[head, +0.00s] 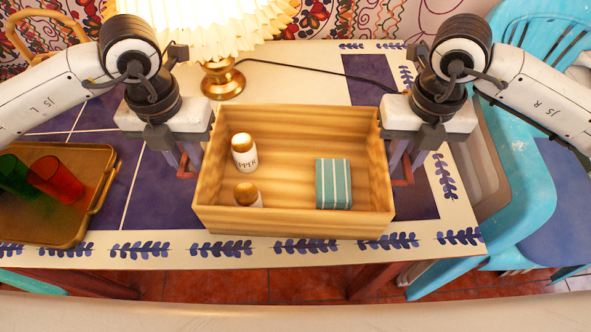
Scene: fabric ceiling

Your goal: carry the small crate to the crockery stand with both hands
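The small wooden crate (290,222) stands level on the patterned table in the middle of the head view. Inside it are a white pepper shaker (244,155) with a gold cap, a second gold-capped shaker (247,195) and a teal striped box (334,184). My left gripper (185,172) points down just outside the crate's left wall. My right gripper (402,180) points down just outside its right wall. Both look open, with fingers apart and nothing seen between them. Whether they touch the walls is hard to tell. I see no crockery stand that I can identify.
A lit lamp (222,80) stands close behind the crate, its dark cord running right. A brown tray (97,205) with a green glass (14,175) and a red glass (55,178) lies left. A blue chair (520,195) stands right. A narrow table strip is clear in front.

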